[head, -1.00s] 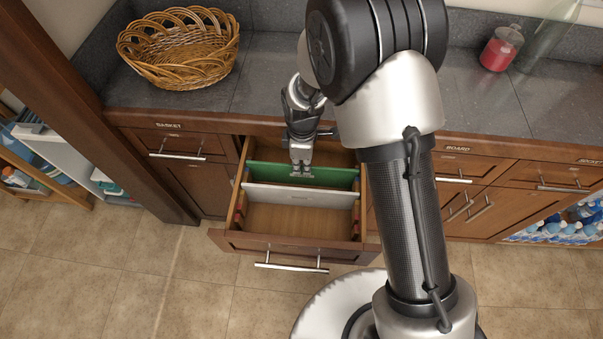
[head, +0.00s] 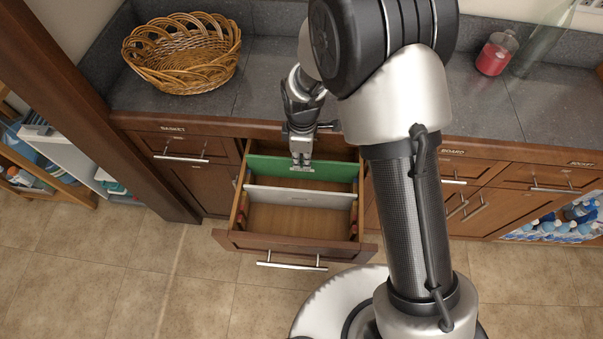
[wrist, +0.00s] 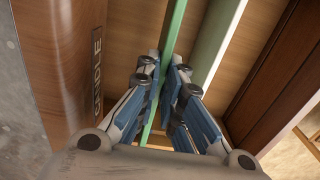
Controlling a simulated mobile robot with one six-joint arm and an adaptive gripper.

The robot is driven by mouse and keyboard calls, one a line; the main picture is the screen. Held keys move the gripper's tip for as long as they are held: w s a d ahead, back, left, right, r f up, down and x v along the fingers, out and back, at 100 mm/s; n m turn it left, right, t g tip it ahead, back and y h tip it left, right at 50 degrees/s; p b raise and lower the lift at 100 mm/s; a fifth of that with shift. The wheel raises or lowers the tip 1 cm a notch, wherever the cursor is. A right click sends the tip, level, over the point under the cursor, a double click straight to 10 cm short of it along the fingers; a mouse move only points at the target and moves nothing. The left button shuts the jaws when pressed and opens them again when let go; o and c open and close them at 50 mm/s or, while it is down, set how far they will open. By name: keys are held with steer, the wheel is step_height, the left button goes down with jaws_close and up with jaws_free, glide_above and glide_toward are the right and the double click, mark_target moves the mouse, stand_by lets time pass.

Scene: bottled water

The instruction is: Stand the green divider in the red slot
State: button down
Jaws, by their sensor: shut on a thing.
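The green divider (head: 280,168) spans the open drawer (head: 303,242) near its back, upright, behind a whitish divider (head: 300,197). My gripper (head: 301,161) is shut on the top edge of the green divider, right of its middle. In the wrist view the green divider (wrist: 176,25) runs between the two fingers (wrist: 166,72). The whitish divider (wrist: 218,40) is beside it there, apart from the fingers. The divider's lower edge is hidden.
The countertop (head: 270,80) overhangs close behind my gripper. A wicker basket (head: 183,55) stands on it at left, and a bottle with red liquid (head: 494,54) at right. The drawer floor (head: 295,220) in front of the whitish divider is clear.

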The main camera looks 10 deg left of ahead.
steer(key=shift+r+p, duration=2.55)
steer(key=shift+r, duration=1.2)
